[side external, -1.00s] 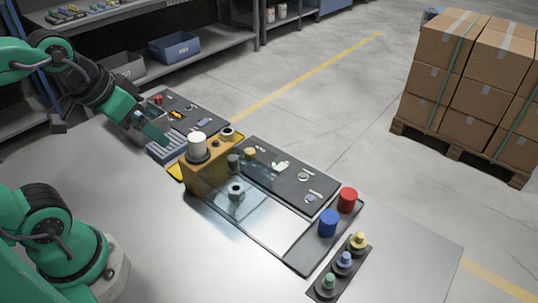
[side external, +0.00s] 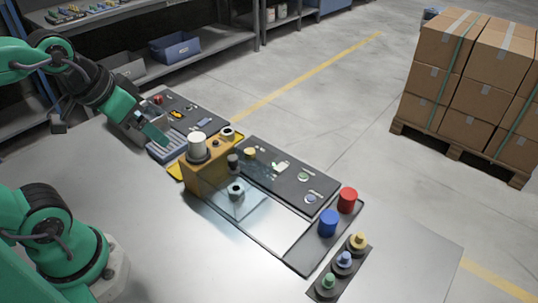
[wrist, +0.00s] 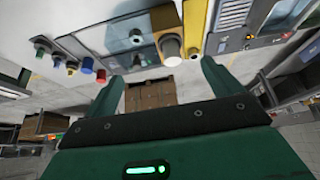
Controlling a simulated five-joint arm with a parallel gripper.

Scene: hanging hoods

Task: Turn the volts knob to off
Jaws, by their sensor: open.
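My gripper (side external: 150,133) is open and empty, over the left end of the row of panels in the side view. In the wrist view its two fingers stand wide apart with nothing between them (wrist: 163,82). The left dark panel (side external: 190,108) carries a small red knob (side external: 158,99), an orange part (side external: 176,114) and a pale switch. The right dark panel (side external: 265,172) has a yellowish knob (side external: 249,151) and pale round parts. Labels are too small to read, so I cannot tell which knob is volts. My gripper hides part of the left panel.
A yellow block with a white cylinder (side external: 196,143) stands close right of my gripper. A clear cover (side external: 220,207) is beside it. Blue (side external: 328,223) and red (side external: 348,200) cylinders and a strip of coloured knobs (side external: 344,262) lie right. The front table is bare.

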